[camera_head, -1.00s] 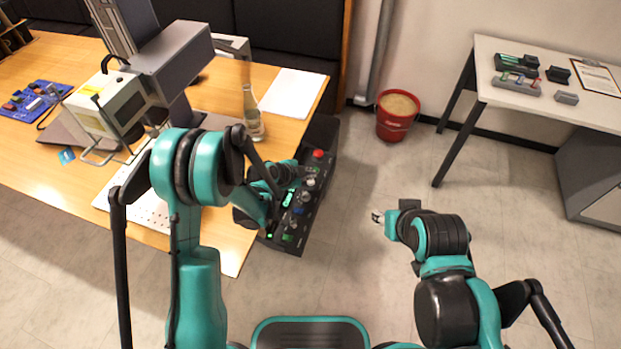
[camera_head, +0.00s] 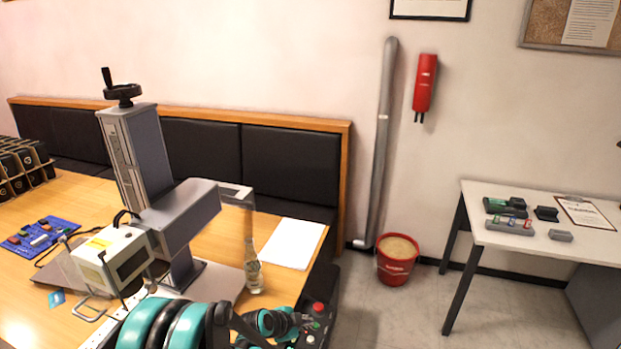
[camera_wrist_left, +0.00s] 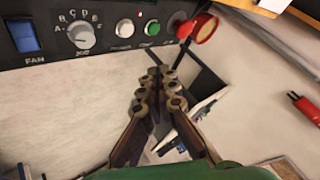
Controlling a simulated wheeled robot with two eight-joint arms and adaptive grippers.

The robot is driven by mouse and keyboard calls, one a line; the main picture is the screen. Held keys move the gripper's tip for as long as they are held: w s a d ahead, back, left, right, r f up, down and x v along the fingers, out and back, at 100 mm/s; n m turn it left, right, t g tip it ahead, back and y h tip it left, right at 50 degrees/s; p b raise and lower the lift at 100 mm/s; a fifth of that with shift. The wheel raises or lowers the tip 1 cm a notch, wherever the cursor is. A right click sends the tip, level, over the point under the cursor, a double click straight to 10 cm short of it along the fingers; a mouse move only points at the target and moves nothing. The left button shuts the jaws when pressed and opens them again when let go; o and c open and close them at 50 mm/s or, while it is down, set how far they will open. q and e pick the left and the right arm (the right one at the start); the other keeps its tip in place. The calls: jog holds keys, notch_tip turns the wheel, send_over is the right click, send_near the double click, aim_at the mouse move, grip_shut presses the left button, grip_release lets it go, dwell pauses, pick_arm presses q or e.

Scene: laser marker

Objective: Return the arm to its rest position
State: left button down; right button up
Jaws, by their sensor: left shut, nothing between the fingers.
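My left arm, teal and black, shows at the bottom of the head view beside the black control box (camera_head: 327,290). In the left wrist view my left gripper (camera_wrist_left: 157,78) has its fingers together with nothing between them. Its tips are just below the control panel (camera_wrist_left: 112,55), seemingly apart from it. The panel carries a grey dial (camera_wrist_left: 82,34), a green button (camera_wrist_left: 152,28), a blue FAN switch (camera_wrist_left: 24,36) and a red mushroom button (camera_wrist_left: 205,28). My right arm and gripper are outside both current views.
The laser marker (camera_head: 180,215) stands on the wooden table, with a clear bottle (camera_head: 253,272) and white paper (camera_head: 290,243) at its right. A red bucket (camera_head: 396,262) stands on the floor. A white side table (camera_head: 485,233) is at the right.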

pick_arm(q)
jog(key=s+a+r+n+y, duration=0.1)
jog(key=s+a+r+n, duration=0.35)
jog(key=r, duration=0.25)
jog(key=s+a+r+n+y, duration=0.2)
jog(key=s+a+r+n, duration=0.1)
jog(key=s+r, duration=0.25)
jog(key=s+a+r+n+y, duration=0.1)
jog(key=s+a+n, duration=0.3)
jog(key=s, duration=0.4)
jog(key=s+a+r+n+y, duration=0.2)
jog(key=s+a+n, duration=0.3)
jog(key=s, duration=0.3)
jog(key=shift+s+r, duration=0.2)
jog(key=shift+r, duration=0.65)
